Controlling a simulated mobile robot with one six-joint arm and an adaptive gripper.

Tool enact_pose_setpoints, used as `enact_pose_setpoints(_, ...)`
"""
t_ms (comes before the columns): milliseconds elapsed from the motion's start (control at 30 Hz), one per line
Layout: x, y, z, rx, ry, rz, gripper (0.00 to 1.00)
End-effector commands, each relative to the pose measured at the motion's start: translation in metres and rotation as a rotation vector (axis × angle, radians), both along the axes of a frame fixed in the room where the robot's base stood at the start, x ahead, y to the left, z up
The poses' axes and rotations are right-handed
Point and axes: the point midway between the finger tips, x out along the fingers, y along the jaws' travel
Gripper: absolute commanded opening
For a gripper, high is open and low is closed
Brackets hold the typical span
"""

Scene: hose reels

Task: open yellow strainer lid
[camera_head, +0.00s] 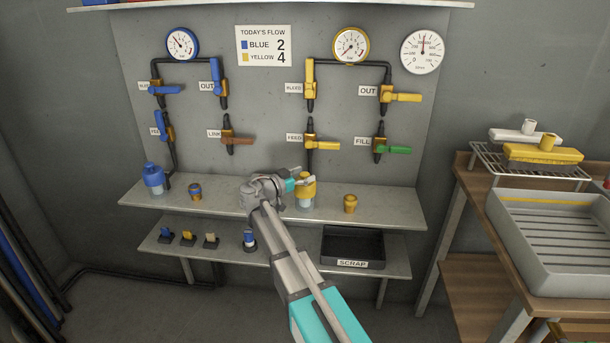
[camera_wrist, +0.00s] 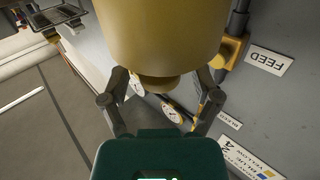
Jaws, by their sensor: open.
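The yellow strainer stands on the upper shelf, with a clear lower body (camera_head: 305,204) under its yellow lid (camera_head: 308,190). In the wrist view, which is upside down, the yellow lid (camera_wrist: 160,30) fills the top middle, with a small knob on its end. My gripper (camera_head: 296,181) is at the strainer's upper part, coming from the left and partly covering it. In the wrist view my gripper (camera_wrist: 161,80) is open, with one finger on each side of the lid's knob end. I cannot tell whether either finger touches it.
A blue strainer (camera_head: 153,178), a small blue-topped piece (camera_head: 195,191) and a small yellow cap (camera_head: 350,203) stand on the same shelf (camera_head: 238,210). Valves, including the yellow feed handle (camera_head: 326,146), are on the panel above. A black scrap tray (camera_head: 350,246) sits below.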

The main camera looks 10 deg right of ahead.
Motion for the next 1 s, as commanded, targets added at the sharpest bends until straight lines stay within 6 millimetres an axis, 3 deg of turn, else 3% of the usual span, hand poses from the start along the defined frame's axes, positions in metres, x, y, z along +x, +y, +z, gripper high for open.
enact_pose_setpoints(333,0.0009,-0.0025,0.0000,0.000,0.000,-0.001,0.80)
enact_pose_setpoints(767,0.0007,-0.0028,0.0000,0.000,0.000,-0.002,0.02)
enact_pose_setpoints(1000,0.0008,-0.0038,0.0002,0.000,0.001,-0.003,0.00)
